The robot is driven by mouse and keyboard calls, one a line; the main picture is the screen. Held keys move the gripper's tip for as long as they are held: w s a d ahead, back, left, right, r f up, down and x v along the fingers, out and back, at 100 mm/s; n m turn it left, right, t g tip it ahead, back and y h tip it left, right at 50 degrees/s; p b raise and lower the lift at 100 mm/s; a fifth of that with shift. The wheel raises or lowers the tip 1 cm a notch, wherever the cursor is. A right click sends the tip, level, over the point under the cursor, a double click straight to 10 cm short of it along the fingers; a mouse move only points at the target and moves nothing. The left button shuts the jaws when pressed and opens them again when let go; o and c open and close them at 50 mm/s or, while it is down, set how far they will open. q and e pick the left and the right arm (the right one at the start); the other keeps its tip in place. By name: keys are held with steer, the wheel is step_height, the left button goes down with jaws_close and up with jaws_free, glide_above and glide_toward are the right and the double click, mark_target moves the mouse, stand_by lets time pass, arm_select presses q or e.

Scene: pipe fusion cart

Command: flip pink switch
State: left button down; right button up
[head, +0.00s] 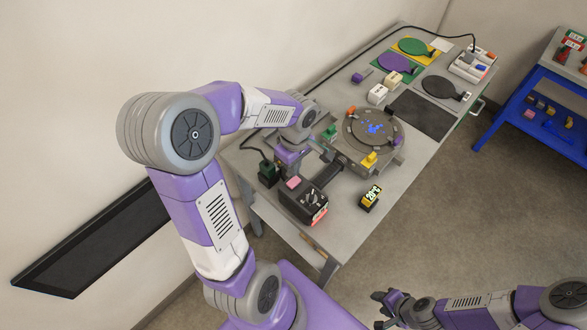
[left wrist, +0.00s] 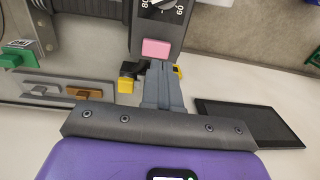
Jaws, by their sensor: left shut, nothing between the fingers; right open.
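The pink switch (head: 293,182) is on the top of a black control box (head: 313,198) near the front left of the grey table. In the left wrist view the pink switch (left wrist: 156,48) lies just past my left fingertips, below a dial (left wrist: 160,6) on the box. My left gripper (head: 288,161) is shut and empty, close beside the switch; its fingers (left wrist: 161,68) point at it. I cannot tell whether they touch. My right gripper (head: 380,304) is open and empty, low in the head view, away from the table.
A round plate fixture (head: 370,130) with green and yellow blocks stands behind the box. A small display (head: 371,196) sits to its right. Paddles, white blocks (head: 378,94) and a power strip (head: 472,64) lie farther back. A blue bench (head: 545,120) stands right; the floor between is clear.

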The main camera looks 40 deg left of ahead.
mark_target(291, 183)
arm_select(q)
step_height(291, 183, up, 9)
steer(key=shift+p, duration=0.3)
steer(key=shift+w+f, duration=0.1)
steer(key=b, duration=0.3)
steer(key=shift+a, duration=0.15)
stand_by(0.4)
steer(key=f, duration=0.4)
steer(key=f+b, duration=0.1)
steer(key=f, duration=0.4)
steer(key=f+b, duration=0.1)
steer(key=f, duration=0.4)
steer(key=shift+s, duration=0.35)
